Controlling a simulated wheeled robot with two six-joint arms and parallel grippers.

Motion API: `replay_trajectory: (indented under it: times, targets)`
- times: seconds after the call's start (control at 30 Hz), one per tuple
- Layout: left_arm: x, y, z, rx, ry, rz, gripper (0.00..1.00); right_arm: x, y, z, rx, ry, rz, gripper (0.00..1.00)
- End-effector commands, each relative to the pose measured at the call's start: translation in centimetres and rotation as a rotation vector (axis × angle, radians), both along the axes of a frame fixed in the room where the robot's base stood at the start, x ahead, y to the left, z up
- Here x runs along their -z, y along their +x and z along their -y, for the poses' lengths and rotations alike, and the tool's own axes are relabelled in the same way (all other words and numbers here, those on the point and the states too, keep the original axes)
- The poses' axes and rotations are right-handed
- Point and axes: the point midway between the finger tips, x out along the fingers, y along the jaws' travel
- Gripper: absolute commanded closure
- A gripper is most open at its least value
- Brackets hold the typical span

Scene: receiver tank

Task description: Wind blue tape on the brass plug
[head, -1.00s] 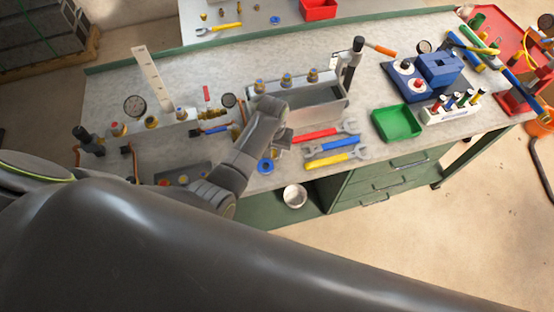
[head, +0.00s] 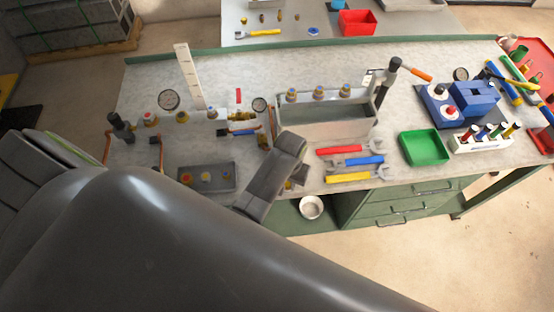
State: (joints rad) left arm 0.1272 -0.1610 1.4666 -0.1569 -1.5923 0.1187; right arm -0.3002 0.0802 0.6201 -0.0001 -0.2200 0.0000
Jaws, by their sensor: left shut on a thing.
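My left gripper (head: 297,178) is over the front edge of the bench, left of the wrenches. The blue tape roll does not show on the front of the bench; the gripper covers that spot. A dark block (head: 220,187) to its left bears several small fittings, among them a yellow, brass-like one (head: 205,178). I cannot tell which fitting is the brass plug. My right gripper is not in view.
A grey tank (head: 325,113) with blue-topped fittings stands behind the gripper. Red, blue and yellow wrenches (head: 345,178) lie to the right, then a green tray (head: 424,147). Gauges and piping stand at left. Another blue ring (head: 313,31) lies on the back table.

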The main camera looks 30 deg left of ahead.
Motion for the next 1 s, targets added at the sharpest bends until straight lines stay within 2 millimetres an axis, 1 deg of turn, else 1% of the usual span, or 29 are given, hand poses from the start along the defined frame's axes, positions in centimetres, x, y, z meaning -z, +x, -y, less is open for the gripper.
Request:
replay_trajectory:
  times: [0.03,0.17,0.27,0.4,0.5,0.63,0.73,0.8,0.87,1.0]
  targets:
    - [-0.1,0.6,1.0,0.002,-0.003,0.003,1.0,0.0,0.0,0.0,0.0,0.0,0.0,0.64]
    - [-0.1,2.3,2.3,0.003,0.001,0.003,1.0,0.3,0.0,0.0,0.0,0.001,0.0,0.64]
    - [0.1,4.1,2.5,0.002,0.002,0.004,1.0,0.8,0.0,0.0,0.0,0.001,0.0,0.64]
    - [0.1,6.4,1.9,0.001,0.004,0.004,1.0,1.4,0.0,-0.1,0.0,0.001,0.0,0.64]
    - [0.0,7.7,0.6,-0.001,0.005,0.004,1.0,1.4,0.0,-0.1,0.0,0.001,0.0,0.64]
    - [-0.3,8.6,-1.4,-0.001,0.004,0.003,1.0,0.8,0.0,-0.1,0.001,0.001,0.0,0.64]
    - [-0.5,8.3,-3.2,-0.002,0.004,0.0,1.0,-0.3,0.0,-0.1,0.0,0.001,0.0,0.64]
    - [-0.1,7.8,-4.2,-0.003,0.003,0.001,1.0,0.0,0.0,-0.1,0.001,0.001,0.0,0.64]
    - [-0.1,7.3,-5.1,-0.002,0.003,0.001,1.0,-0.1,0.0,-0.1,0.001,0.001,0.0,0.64]
    - [0.0,5.2,-6.2,-0.002,0.0,0.002,1.0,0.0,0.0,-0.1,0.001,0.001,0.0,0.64]
